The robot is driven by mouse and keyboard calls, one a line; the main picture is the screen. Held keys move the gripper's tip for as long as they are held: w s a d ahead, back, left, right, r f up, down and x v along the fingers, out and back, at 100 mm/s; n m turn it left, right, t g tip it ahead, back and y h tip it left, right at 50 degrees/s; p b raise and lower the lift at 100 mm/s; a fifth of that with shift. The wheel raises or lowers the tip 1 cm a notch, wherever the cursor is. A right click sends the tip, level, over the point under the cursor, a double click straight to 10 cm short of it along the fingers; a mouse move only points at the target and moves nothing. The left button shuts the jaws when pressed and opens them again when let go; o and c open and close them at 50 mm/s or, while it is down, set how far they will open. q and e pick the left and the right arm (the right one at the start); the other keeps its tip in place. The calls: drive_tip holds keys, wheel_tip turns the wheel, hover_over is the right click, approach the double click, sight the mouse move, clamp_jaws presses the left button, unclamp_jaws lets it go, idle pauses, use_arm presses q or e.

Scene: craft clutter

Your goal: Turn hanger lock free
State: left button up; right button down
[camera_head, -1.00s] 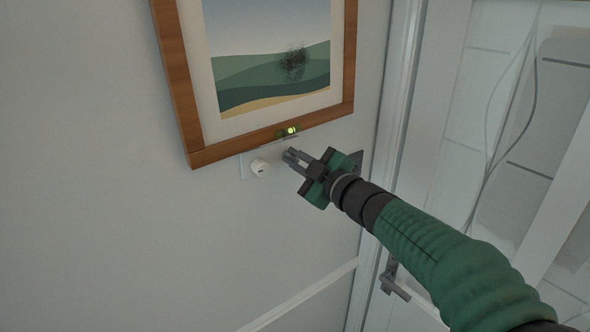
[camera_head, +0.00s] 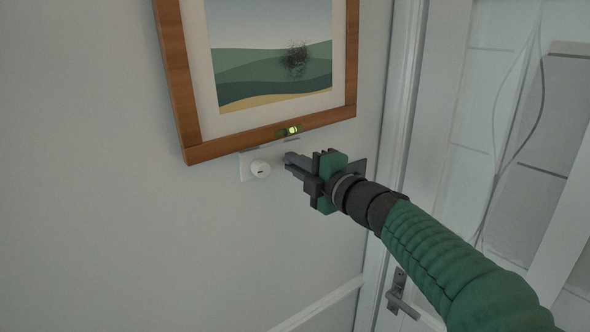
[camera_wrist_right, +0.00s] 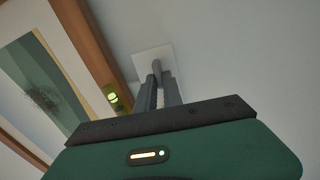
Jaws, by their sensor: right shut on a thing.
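My right gripper (camera_head: 290,160) is just under the lower edge of a wood-framed picture, to the right of a white round knob (camera_head: 260,169) with a small dark slot. The knob sits on a white wall plate (camera_head: 245,160). In the wrist view, my right gripper's fingers (camera_wrist_right: 157,92) reach toward a white plate (camera_wrist_right: 146,60), shut on a slim grey piece (camera_wrist_right: 157,68) in front of it. I cannot tell if this piece is the hanger lock or whether it touches the plate. My left gripper is not in view.
The framed picture (camera_head: 185,90) hangs right above. A small level with a lit green vial (camera_head: 292,130) sits on its lower edge, also visible in the wrist view (camera_wrist_right: 113,97). A door with a handle (camera_head: 398,297) stands right. The wall at left is bare.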

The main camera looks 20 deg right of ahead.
drive_tip(key=shift+a+f+n, duration=0.1)
drive_tip(key=shift+f+n, duration=0.2)
drive_tip(key=shift+f, duration=0.2)
drive_tip(key=c, duration=1.8)
unclamp_jaws()
drive_tip(key=shift+o, duration=1.4)
drive_tip(key=shift+s+r, duration=0.1)
drive_tip(key=shift+r, duration=0.05)
drive_tip(key=shift+o, duration=0.2)
drive_tip(key=shift+s+r, duration=0.15)
drive_tip(key=p+v, duration=0.1)
drive_tip(key=v, duration=1.5)
drive_tip(key=shift+s+p, duration=0.3)
drive_tip(key=shift+s, duration=0.05)
drive_tip(key=shift+d, duration=0.2)
